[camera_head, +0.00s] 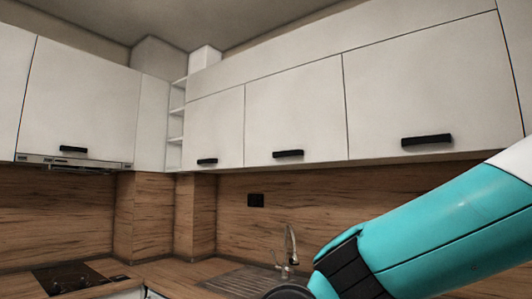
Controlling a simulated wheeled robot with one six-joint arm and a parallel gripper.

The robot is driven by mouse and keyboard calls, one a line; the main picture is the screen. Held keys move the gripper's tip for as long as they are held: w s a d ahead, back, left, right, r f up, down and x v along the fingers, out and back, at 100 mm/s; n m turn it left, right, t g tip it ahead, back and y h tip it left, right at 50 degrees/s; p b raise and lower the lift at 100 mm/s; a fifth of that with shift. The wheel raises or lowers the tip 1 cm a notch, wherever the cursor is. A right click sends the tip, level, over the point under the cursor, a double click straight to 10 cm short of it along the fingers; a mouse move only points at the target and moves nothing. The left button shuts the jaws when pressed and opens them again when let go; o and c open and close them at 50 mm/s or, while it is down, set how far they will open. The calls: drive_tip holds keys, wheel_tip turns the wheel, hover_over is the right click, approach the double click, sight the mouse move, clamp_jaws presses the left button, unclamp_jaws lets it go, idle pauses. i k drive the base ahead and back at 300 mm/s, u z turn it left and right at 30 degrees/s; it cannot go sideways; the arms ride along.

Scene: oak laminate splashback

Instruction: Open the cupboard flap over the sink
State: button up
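The cupboard flap over the sink (297,115) is a plain white front in the middle of the right-hand upper row, and it is shut. Its black bar handle (288,154) sits near its lower edge. The sink drainer (240,279) and the upright metal tap (290,245) are below it, partly hidden by my arm. My turquoise arm (440,235) reaches in from the lower right, below the cupboards. My gripper is not in view.
White fronts with black handles flank the flap on the left (216,130) and right (430,90). An extractor hood (75,163) hangs above a dark hob (68,277). Narrow open shelves (176,125) fill the corner. Space before the flap looks clear.

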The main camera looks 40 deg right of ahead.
sight(298, 115)
drive_tip(key=u, duration=0.25)
drive_tip(key=i, duration=1.7)
drive_tip(key=z, duration=0.45)
